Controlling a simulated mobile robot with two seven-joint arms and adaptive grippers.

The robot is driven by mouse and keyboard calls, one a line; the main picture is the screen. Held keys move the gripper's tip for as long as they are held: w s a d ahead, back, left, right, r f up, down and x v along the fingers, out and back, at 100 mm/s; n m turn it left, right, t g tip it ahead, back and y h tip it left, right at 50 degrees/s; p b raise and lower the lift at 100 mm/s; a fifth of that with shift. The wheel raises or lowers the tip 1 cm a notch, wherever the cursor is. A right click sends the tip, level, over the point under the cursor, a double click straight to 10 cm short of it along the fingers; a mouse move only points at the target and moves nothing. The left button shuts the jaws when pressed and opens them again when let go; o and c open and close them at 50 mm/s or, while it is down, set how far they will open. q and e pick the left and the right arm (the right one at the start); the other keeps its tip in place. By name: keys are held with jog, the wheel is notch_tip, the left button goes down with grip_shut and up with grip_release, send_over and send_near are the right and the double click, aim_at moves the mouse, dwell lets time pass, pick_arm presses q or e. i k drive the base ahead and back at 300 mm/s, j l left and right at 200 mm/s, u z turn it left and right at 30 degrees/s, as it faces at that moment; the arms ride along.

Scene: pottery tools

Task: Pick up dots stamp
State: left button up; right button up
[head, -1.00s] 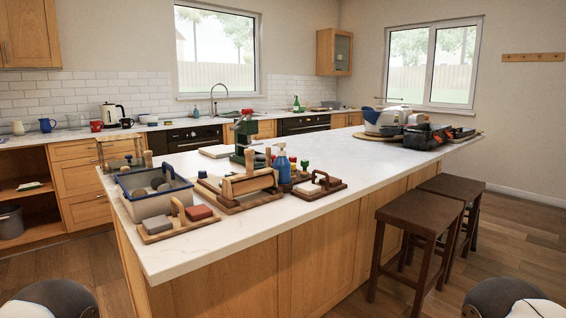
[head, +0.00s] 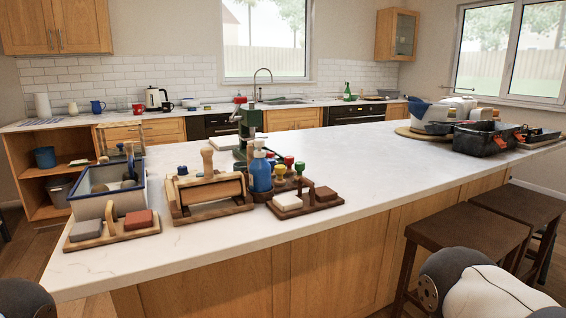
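Several small stamps with round coloured knobs stand in a cluster on the white-topped island. I make out a yellow-knobbed stamp (head: 280,170), a red-knobbed stamp (head: 289,161) and a green-knobbed stamp (head: 300,167). Their printing faces are hidden, so I cannot tell which is the dots stamp. The blue pump bottle (head: 261,174) stands just left of them and partly covers the cluster. Neither of my grippers is in view; only rounded parts of my own arms show at the bottom corners.
A wooden slab roller (head: 211,190) and a blue-rimmed basin (head: 103,195) stand left of the stamps. A wooden block tray (head: 305,203) lies in front of them. The island's middle right is clear. Dark stools (head: 465,243) stand along its front right.

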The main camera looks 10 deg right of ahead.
aim_at(289, 160)
jog(key=i+l+u, duration=0.1)
jog(key=l+u, duration=0.2)
jog(key=l, duration=0.4)
jog(key=l+u, duration=0.3)
jog(key=l, duration=0.4)
jog(key=l+u, duration=0.35)
jog(key=l, duration=0.35)
jog(key=k+l+u, duration=0.1)
jog(key=l+u, duration=0.2)
jog(key=l, duration=0.4)
